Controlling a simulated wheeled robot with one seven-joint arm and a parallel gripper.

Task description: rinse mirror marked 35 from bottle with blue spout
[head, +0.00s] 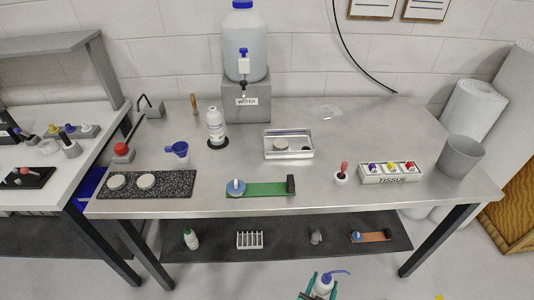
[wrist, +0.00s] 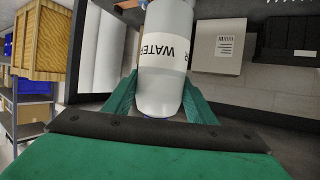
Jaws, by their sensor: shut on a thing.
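My gripper (head: 322,291) is at the bottom edge of the head view, in front of the bench. Its green fingers are shut on a white squeeze bottle (head: 325,284) with a blue spout pointing right. In the wrist view the bottle (wrist: 165,90) sits between the fingers, its WATER label upside down in the picture. A steel tray (head: 272,155) on the bench holds a pale round disc (head: 281,145) and a small dark piece. A green fixture (head: 268,189) with a blue round part and a black end block lies in front of it. No number 35 is readable on anything.
A large WATER container (head: 245,50) stands on a grey block at the back. A dark mat (head: 175,184) with two pale discs lies left. A lower shelf (head: 285,238) holds small items.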

